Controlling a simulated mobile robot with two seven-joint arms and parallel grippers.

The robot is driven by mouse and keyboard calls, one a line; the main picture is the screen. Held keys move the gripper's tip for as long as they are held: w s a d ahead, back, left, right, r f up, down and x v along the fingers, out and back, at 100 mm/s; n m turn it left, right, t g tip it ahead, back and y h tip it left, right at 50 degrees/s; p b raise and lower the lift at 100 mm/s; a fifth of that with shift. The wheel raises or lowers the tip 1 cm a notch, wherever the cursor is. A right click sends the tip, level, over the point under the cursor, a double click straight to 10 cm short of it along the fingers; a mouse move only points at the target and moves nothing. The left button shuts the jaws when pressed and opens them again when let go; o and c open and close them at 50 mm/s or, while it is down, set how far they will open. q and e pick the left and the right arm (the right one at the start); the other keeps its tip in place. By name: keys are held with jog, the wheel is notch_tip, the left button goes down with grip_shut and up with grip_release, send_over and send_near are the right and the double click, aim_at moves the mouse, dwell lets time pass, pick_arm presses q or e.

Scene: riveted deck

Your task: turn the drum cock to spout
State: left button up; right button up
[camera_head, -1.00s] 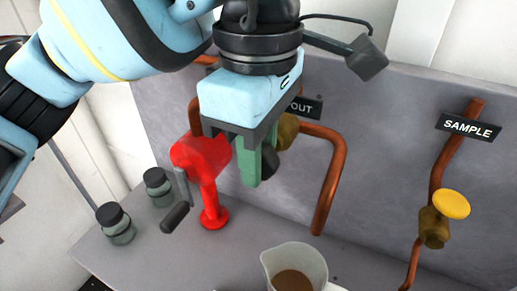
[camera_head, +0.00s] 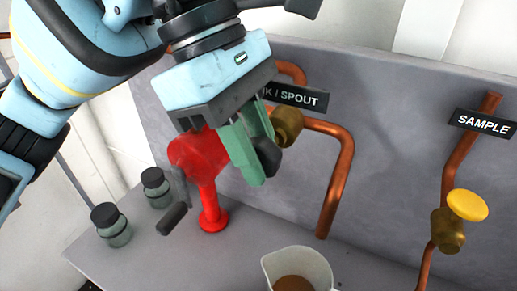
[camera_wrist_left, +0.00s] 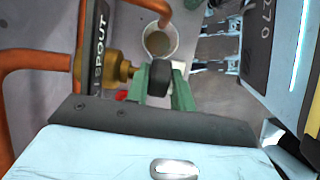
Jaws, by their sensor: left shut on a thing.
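In the left wrist view, the brass body (camera_wrist_left: 105,68) is left of the dark knob (camera_wrist_left: 160,77), which sits between the fingers (camera_wrist_left: 162,84). The front finger partly covers the knob in the head view. My right gripper is not in view.
A red hand pump (camera_head: 205,170) stands close left of my gripper. A jug of brown liquid (camera_head: 297,268) is on the bench below. Two lidded jars (camera_head: 113,226) stand at left. A yellow-handled valve (camera_head: 467,205) by the SAMPLE label is at right.

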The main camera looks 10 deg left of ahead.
pick_arm(q)
jog(key=shift+a+f+g+h+b, duration=0.1)
jog(key=shift+g+h+b, duration=0.35)
jog(key=shift+h, duration=0.55)
jog(key=o, duration=1)
jog(key=v, duration=0.8)
jog(key=shift+a+f, duration=0.1)
